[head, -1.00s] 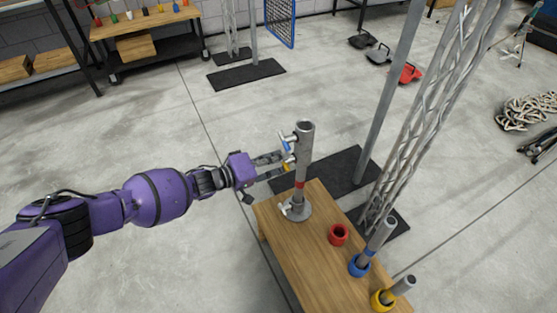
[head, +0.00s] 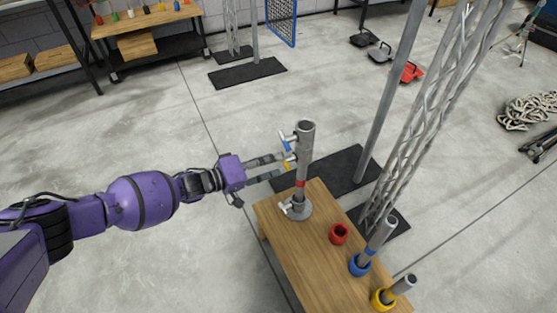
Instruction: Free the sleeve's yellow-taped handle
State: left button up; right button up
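The sleeve (head: 304,150) is a grey upright tube on a round base plate near the back end of the wooden bench. A blue-taped handle (head: 286,143) juts from its upper left side. The yellow-taped handle (head: 287,165) is just below that, and its yellow tape shows small. A plain handle (head: 286,208) is low near the base. A red band (head: 299,184) rings the post's lower part. My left gripper (head: 282,166) reaches in from the left, its two fingers apart, with the tips close to the yellow-taped handle. Contact is hard to tell. My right gripper is not in view.
The wooden bench (head: 310,258) also holds a red ring cup (head: 339,234) and two tubes in blue (head: 360,264) and yellow (head: 382,299) cups. A lattice truss (head: 425,115) and a grey pole (head: 387,100) stand behind it. The floor left of the bench is clear.

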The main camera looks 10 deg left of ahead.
pick_arm(q)
jog(key=v, duration=0.8)
jog(key=shift+s+a, duration=0.2)
jog(key=shift+a, duration=0.1)
